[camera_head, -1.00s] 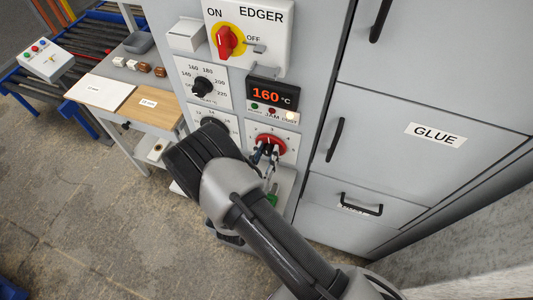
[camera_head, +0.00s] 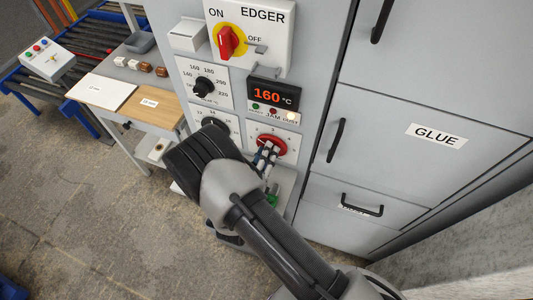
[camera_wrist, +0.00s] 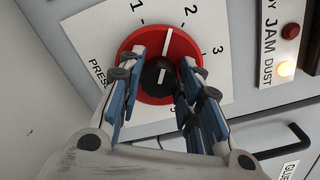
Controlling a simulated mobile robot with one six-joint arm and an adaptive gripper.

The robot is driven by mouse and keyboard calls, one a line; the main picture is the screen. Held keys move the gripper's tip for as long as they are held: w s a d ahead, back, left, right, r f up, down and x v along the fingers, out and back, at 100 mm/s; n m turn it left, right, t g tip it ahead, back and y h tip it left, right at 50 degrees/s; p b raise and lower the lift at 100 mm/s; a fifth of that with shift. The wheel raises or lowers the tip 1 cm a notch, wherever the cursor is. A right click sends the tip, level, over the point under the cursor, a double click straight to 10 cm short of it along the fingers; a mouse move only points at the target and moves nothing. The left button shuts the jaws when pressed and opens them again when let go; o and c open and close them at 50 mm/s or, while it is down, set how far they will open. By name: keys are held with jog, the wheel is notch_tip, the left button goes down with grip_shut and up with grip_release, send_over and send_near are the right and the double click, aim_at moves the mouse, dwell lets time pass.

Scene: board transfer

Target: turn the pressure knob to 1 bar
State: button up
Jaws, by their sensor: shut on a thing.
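The pressure knob (camera_wrist: 157,35) is a red disc with a black hub and white pointer marks, on a white plate (camera_wrist: 95,40) numbered around it. In the wrist view its white line points between 1 and 2, somewhat nearer 2. My gripper (camera_wrist: 163,70) is shut on the knob, its blue-padded fingers on either side of the black hub, over the red disc. In the head view the knob (camera_head: 273,139) shows red above my gripper (camera_head: 266,152), low on the machine front.
A display reading 160 °C (camera_head: 272,95) and small lamps sit just above the knob. A red EDGER switch (camera_head: 228,41) is higher up. A temperature dial (camera_head: 204,86) is to the left. Cabinet drawers with black handles (camera_head: 335,140) stand close on the right.

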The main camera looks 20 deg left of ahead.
jog(key=n, duration=0.6)
jog(key=shift+f, duration=0.1)
jog(key=shift+n, duration=0.3)
dwell(0.3)
jog(key=o, duration=1)
jog(key=shift+o, duration=0.2)
jog(key=shift+s, duration=0.1)
jog(key=s, duration=1.2)
jog(key=shift+a, duration=0.45)
jog(key=shift+w, duration=0.1)
